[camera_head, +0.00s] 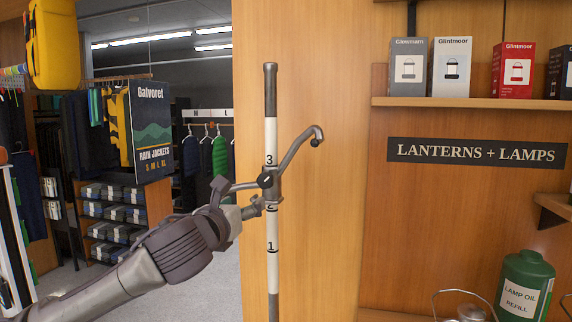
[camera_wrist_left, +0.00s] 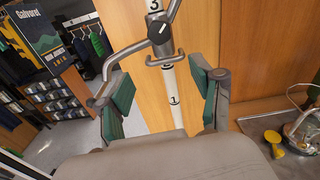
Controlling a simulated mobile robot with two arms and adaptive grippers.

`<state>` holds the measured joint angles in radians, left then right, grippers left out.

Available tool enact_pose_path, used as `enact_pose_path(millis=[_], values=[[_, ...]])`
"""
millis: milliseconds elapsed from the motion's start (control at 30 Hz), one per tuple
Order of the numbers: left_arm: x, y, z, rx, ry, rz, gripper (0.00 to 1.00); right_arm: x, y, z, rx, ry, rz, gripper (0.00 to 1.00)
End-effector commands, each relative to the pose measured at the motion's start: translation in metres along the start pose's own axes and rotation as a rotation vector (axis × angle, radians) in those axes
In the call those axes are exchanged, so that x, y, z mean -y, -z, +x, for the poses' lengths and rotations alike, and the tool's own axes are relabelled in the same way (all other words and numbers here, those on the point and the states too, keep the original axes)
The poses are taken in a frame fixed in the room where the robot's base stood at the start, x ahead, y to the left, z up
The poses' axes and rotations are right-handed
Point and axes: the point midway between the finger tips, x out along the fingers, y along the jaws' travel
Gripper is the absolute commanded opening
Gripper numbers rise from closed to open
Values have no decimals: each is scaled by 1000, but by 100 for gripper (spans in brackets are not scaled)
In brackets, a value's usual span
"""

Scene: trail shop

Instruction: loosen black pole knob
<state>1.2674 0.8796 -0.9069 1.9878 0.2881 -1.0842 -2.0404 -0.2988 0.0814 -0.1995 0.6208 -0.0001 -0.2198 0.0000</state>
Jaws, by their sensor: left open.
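The black pole knob (camera_head: 265,180) is a round dark knob with a white mark, on a grey metal bracket (camera_head: 296,150) around an upright white pole (camera_head: 271,225). The pole has dark ends and the numbers 3, 2 and 1. The knob also shows in the left wrist view (camera_wrist_left: 160,31), at the top centre, beyond the fingertips. My left gripper (camera_head: 240,198) is just left of the pole, close to the bracket. In the left wrist view its green-padded fingers (camera_wrist_left: 166,88) are apart with nothing between them. My right gripper is out of view.
A wooden shelf (camera_head: 470,103) with boxed lanterns is at the upper right. A green lamp oil can (camera_head: 524,285) stands at the lower right. A yellow funnel (camera_wrist_left: 273,142) lies on a grey surface at right. Clothing racks and open floor are behind at left.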

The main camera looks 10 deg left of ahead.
Motion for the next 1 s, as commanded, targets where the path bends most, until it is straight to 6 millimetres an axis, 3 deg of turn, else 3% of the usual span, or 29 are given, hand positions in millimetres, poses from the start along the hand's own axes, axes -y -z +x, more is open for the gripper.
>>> enact_pose_path(millis=[67,233,700,1000], values=[[2,-16,-9,17,-1,59,66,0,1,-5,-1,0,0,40],[3,-20,-1,20,-1,81,66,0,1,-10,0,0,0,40],[4,-24,93,20,-1,76,66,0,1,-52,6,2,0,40],[4,-22,123,22,0,77,66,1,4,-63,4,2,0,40]])
